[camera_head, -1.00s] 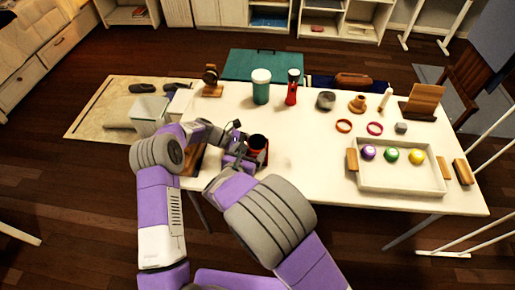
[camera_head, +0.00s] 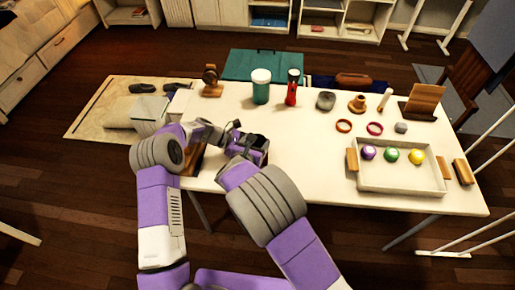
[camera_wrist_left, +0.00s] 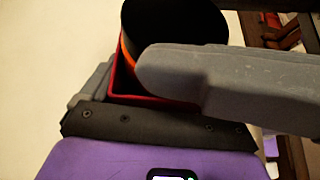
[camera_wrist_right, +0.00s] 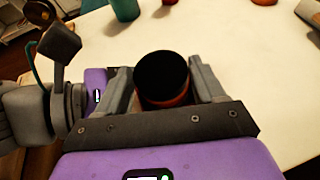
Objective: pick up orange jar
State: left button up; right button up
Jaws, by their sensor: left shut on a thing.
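The orange jar has a black top, which shows in the head view (camera_head: 255,141) near the table's left front, mostly hidden by my grippers. In the left wrist view the black jar (camera_wrist_left: 175,25) has an orange-red band, and a grey finger crosses in front of it. My left gripper (camera_head: 234,136) is shut on the jar from the left. My right gripper (camera_head: 252,150) has its fingers on both sides of the jar in the right wrist view (camera_wrist_right: 165,85). I cannot tell whether those fingers press on it.
The white table (camera_head: 310,160) is clear to the right of the grippers. A green jar (camera_head: 261,88) and a red flashlight (camera_head: 292,90) stand behind. A wooden stand (camera_head: 212,82) is at the back left.

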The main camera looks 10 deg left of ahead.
jog(key=c, duration=0.8)
jog(key=shift+r, duration=0.1)
notch_tip(320, 180, up, 10)
pick_arm(q)
jog(key=o, duration=0.5)
